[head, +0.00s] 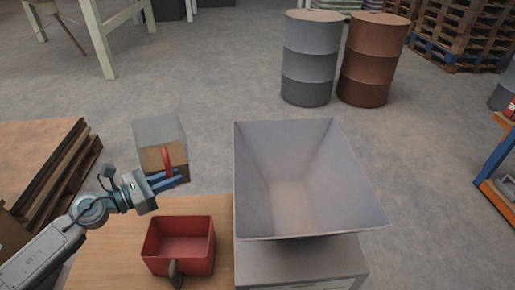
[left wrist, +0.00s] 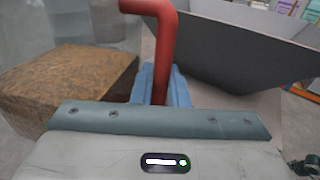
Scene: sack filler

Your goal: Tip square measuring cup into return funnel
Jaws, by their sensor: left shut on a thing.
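The square measuring cup (head: 160,135) is clear, with brown material (head: 162,158) in its lower part and a red handle (head: 167,161). My left gripper (head: 176,178) is shut on the red handle, to the left of the return funnel. In the left wrist view the handle (left wrist: 165,50) stands between the blue fingers (left wrist: 163,85), with the brown contents (left wrist: 75,85) at left. The cup looks upright. The grey return funnel (head: 305,180) is wide, square and open at the top, and looks empty. It also shows in the left wrist view (left wrist: 240,45). My right gripper is not in view.
A red square container (head: 180,262) with a dark handle stands on the wooden table (head: 110,230), left of the funnel's grey base (head: 300,262). Stacked boards (head: 45,150) lie at left. Grey (head: 307,60) and brown (head: 372,62) drums stand behind on open floor.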

